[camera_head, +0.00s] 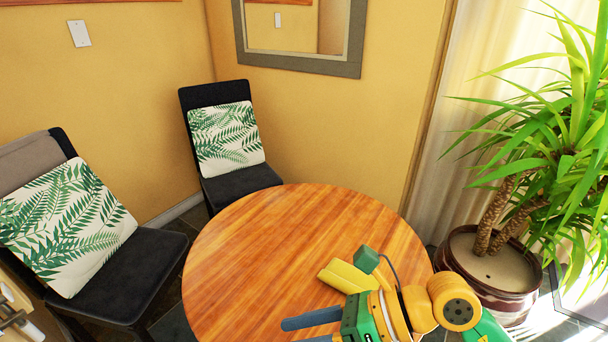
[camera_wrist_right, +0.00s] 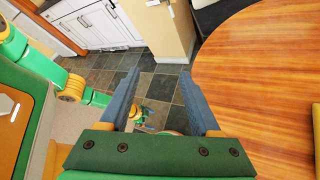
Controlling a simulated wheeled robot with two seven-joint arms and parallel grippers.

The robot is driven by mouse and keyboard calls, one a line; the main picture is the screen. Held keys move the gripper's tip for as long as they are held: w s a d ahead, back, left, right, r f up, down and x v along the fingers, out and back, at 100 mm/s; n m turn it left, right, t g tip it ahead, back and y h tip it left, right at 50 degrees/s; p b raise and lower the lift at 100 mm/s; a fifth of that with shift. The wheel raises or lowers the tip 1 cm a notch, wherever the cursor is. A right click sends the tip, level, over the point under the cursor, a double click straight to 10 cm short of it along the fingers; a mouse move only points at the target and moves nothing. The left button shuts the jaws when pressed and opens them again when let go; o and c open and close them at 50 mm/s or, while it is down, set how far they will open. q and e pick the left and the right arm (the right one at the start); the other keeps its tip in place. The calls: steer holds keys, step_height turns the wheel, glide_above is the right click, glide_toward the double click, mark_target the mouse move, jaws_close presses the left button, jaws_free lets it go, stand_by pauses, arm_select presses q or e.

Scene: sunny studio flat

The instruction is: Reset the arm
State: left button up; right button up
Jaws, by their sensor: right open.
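My right gripper (camera_head: 298,332) is open and empty, low in the head view over the front edge of the round wooden table (camera_head: 270,240). My left arm (camera_wrist_right: 70,87) shows at the left of the right wrist view. What seems to be its gripper (camera_wrist_right: 138,113) is small and partly hidden behind a right finger, so its jaws cannot be made out. The left arm does not show in the head view.
A yellow object (camera_head: 350,276) lies on the table beside my right wrist. Two black chairs with leaf-print cushions (camera_head: 228,138) (camera_head: 65,225) stand left and behind. A potted plant (camera_head: 490,258) stands at right. The table's left and back are clear. White cabinets (camera_wrist_right: 95,25) stand beyond dark floor tiles.

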step_height(320, 180, up, 10)
steer(key=a+m+t+y, duration=0.2)
steer(key=m+y, duration=0.2)
steer(key=y, duration=0.3)
steer(key=w+d+r+m+t+y, duration=0.25)
steer(key=w+r+m+t, duration=0.2)
steer(key=m+t, duration=0.4)
steer(key=w+d+m+t+h, duration=0.4)
steer(key=d+m+t+h, duration=0.45)
steer(key=m, duration=0.45)
steer(key=w+d+f+m+g+h, duration=0.25)
steer(key=d+f+m+h, duration=0.65)
steer(key=f+m+h, duration=0.55)
steer(key=s+d+f+m+g, duration=0.2)
steer(key=s+f+m+g, duration=0.25)
steer(key=f, duration=0.65)
steer(key=s+a+f+g, duration=0.2)
steer(key=s+f+g, duration=0.8)
steer(key=s, duration=0.5)
steer(key=s+f+p, duration=0.3)
steer(key=f+p, duration=0.1)
steer(key=f, duration=1.1)
steer(key=s+d+f+p, duration=0.1)
steer(key=s+f, duration=0.2)
steer(key=s, duration=0.2)
steer(key=s+d+f+g+p, duration=0.1)
steer(key=s+f, duration=0.2)
steer(key=s, duration=0.3)
steer(key=shift+d+f+y, duration=0.15)
steer(key=shift+y, duration=0.2)
